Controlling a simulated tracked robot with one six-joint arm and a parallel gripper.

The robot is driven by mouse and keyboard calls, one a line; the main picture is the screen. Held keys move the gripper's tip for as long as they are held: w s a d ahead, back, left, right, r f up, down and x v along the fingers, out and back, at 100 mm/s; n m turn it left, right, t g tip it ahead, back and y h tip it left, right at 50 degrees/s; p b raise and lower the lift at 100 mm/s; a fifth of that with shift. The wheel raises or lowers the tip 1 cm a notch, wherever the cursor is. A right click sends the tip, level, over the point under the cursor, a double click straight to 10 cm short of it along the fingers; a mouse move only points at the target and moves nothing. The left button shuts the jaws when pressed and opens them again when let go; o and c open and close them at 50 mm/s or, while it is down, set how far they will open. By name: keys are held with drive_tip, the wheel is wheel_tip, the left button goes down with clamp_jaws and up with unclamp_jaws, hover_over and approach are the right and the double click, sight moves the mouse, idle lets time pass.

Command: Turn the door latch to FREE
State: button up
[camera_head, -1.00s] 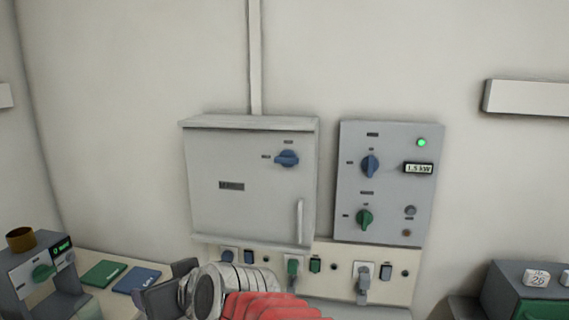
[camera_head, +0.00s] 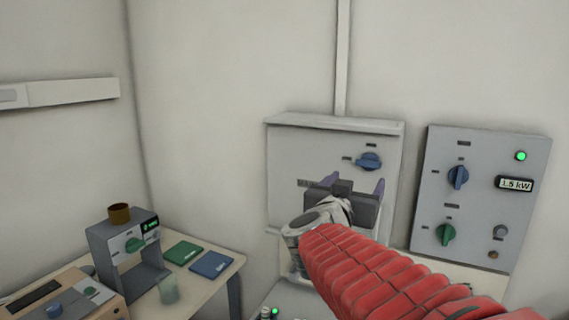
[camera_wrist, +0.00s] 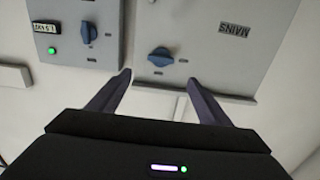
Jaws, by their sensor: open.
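A grey cabinet (camera_head: 335,138) hangs on the wall, and its door has a blue latch knob (camera_head: 369,161) at the upper right. In the wrist view, which is upside down, the blue knob (camera_wrist: 160,57) shows on the door with the MAINS label (camera_wrist: 233,30). Small labels sit beside it, too small to read. My gripper (camera_head: 352,183) is raised in front of the cabinet, below the knob in the head view. In the wrist view its two fingers (camera_wrist: 158,80) are spread and empty, apart from the knob, which appears just beyond the tips. My gripper hides the lower door.
A grey control panel (camera_head: 480,207) with a blue knob, a green knob and a 1.5 kW display (camera_head: 514,184) is close on the right. A table (camera_head: 225,268) with a small device (camera_head: 125,250) and two booklets stands left.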

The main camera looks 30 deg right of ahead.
sight(368, 164)
drive_tip(key=shift+d, duration=0.1)
drive_tip(key=shift+x, duration=6.8)
drive_tip(key=shift+w, duration=0.1)
drive_tip(key=shift+c, duration=0.2)
